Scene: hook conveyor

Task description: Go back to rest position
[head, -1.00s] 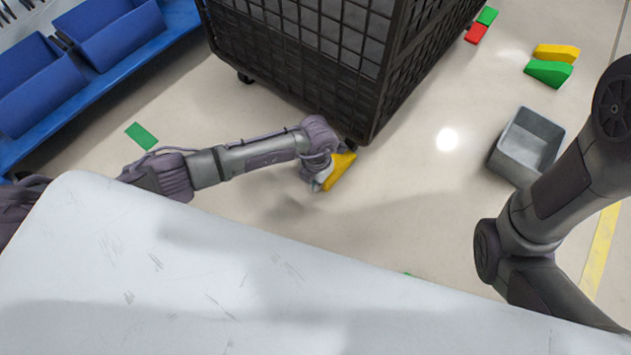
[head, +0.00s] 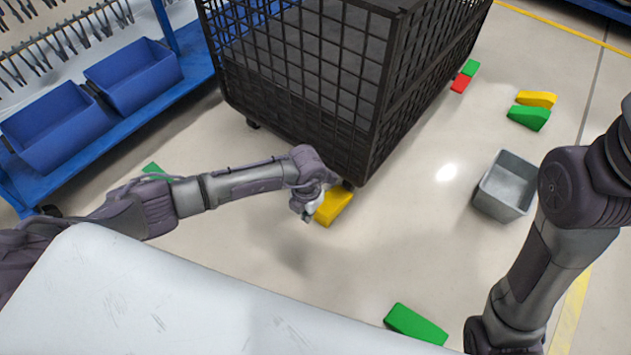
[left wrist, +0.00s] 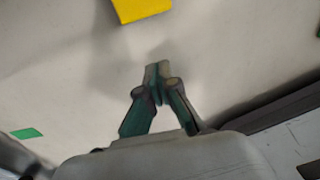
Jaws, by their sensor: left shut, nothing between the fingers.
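My left gripper (head: 310,216) is low over the floor near the bottom corner of the black cage cart. In the left wrist view its two fingers (left wrist: 158,72) are together with nothing between them. A yellow wedge (head: 333,205) lies on the floor beside the cart's corner wheel. It also shows at the top of the left wrist view (left wrist: 141,8), apart from the fingertips. My right arm comes in at the right edge of the head view, and its gripper is out of the picture.
The black mesh cart (head: 330,80) stands close behind my left gripper. Blue bins (head: 135,75) sit on a blue rack at left. A grey bin (head: 505,187), a green wedge (head: 415,325) and more coloured wedges (head: 528,118) are on the floor. A white surface (head: 150,300) is in front.

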